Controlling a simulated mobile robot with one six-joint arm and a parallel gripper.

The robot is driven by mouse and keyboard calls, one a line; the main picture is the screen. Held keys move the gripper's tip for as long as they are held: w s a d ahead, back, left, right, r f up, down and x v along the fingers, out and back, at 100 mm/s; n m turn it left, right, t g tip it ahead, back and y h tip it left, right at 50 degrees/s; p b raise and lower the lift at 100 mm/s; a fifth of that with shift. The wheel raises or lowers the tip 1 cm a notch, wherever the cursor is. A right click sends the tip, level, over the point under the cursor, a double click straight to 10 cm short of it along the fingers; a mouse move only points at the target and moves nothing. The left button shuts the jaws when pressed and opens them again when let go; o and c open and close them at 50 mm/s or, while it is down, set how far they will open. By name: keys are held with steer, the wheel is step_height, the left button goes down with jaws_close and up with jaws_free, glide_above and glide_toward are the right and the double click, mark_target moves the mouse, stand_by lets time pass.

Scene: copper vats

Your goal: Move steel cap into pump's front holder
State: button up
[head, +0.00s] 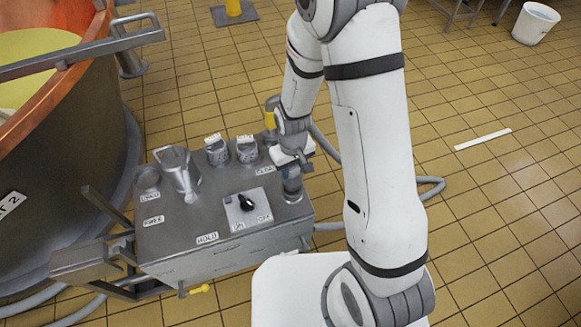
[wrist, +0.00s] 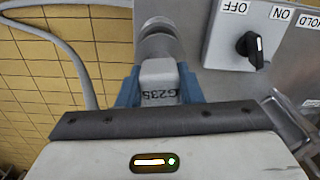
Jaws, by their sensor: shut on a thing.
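My gripper (head: 292,168) is shut at the right end of the grey pump box (head: 180,245). In the wrist view its blue fingers (wrist: 158,88) close on a pale grey block marked G235 (wrist: 160,72), which joins a round steel piece; I take this to be the steel cap (wrist: 158,38). In the head view the steel cap (head: 292,188) shows below the gripper, upright at the box top's right edge. Its lower end is hard to see, so I cannot tell whether it is seated in a holder.
A switch plate with a black knob (head: 246,203) is left of the gripper. A steel jug-like part (head: 178,172) and two tagged fittings (head: 217,150) (head: 247,150) stand on the box. A copper vat (head: 60,150) is at left. A hose (head: 430,183) lies on the tiles.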

steer(key=shift+f+b, duration=1.4)
steer(key=shift+f, duration=0.45)
steer(key=shift+f+b, duration=0.55)
steer(key=shift+f, duration=0.1)
steer(key=o, duration=1.2)
steer(key=shift+c, duration=0.2)
steer(key=shift+r+p, duration=0.75)
steer(key=shift+r, duration=3.2)
steer(key=s+d+r+m+t+p, duration=0.1)
steer(key=s+d+r+p, duration=0.3)
steer(key=r, duration=0.7)
steer(key=s+d+r+m+p, duration=0.2)
steer(key=s+d+r+p, duration=0.1)
steer(key=r, duration=0.8)
steer(key=s+d+r+m+t+p, duration=0.1)
steer(key=s+d+r+p, duration=0.3)
steer(key=r, duration=0.7)
steer(key=shift+s+d+r+m+t+p, duration=0.35)
steer(key=shift+s+m+p, duration=0.15)
steer(key=shift+s+p, duration=0.1)
